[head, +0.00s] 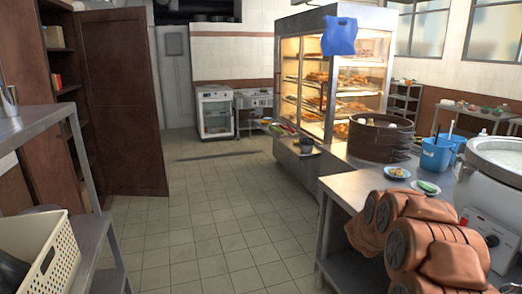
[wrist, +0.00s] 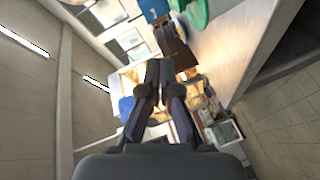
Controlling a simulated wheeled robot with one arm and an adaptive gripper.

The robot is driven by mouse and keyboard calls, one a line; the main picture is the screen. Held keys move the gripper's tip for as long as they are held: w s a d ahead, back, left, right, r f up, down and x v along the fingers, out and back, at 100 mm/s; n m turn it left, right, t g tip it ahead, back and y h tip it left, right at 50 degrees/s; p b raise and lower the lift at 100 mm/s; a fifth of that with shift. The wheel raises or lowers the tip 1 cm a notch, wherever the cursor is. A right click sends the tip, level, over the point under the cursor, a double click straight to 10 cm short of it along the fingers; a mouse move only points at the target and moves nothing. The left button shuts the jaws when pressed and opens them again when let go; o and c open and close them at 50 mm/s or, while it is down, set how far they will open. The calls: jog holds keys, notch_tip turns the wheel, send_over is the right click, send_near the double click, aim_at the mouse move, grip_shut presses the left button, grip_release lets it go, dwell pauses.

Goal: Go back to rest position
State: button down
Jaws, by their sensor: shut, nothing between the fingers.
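My gripper (wrist: 158,68) shows in the wrist view with its two dark fingers together. It is shut and nothing is between the fingertips. The wrist view is strongly tilted, and the fingers point across the room toward a brightly lit area, touching nothing that I can see. In the head view my brown arm links are folded at the lower right, in front of the steel counter (head: 338,190). The gripper itself is not discernible in the head view.
The counter holds a bamboo steamer (head: 380,137), a blue container (head: 435,155), small plates (head: 397,173) and a large pot (head: 498,160). A lit food cabinet (head: 312,75) stands behind. At left are a steel shelf with a cream basket (head: 45,262) and a brown door (head: 120,100). The tiled floor (head: 205,225) between is clear.

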jog(key=s+a+r+t+y+p, duration=0.15)
jog(key=a+y, duration=0.25)
jog(key=a, duration=0.5)
jog(key=a+r+y, duration=0.3)
jog(key=a+y, duration=0.2)
jog(key=a, duration=0.4)
jog(key=s+a+g+y+p, duration=0.1)
jog(key=s+a+g+y, duration=0.25)
jog(key=s+a, duration=0.8)
jog(key=s+a+f+g+y+p, duration=0.1)
jog(key=s+a+g, duration=0.1)
jog(key=s, duration=0.6)
jog(key=s+a+g+y+p, duration=0.1)
jog(key=s+a+g, duration=0.1)
jog(key=s, duration=0.6)
jog(key=s+d+m+g+h, duration=0.1)
jog(key=s+d+m+g, duration=0.1)
jog(key=s, duration=1)
jog(key=s+d+m+g+h+p, duration=0.1)
jog(key=s+g, duration=0.3)
jog(key=s, duration=0.8)
jog(key=shift+d+m, duration=0.4)
jog(key=shift+d, duration=0.1)
jog(key=shift+d+r, duration=0.1)
jog(key=shift+d, duration=0.05)
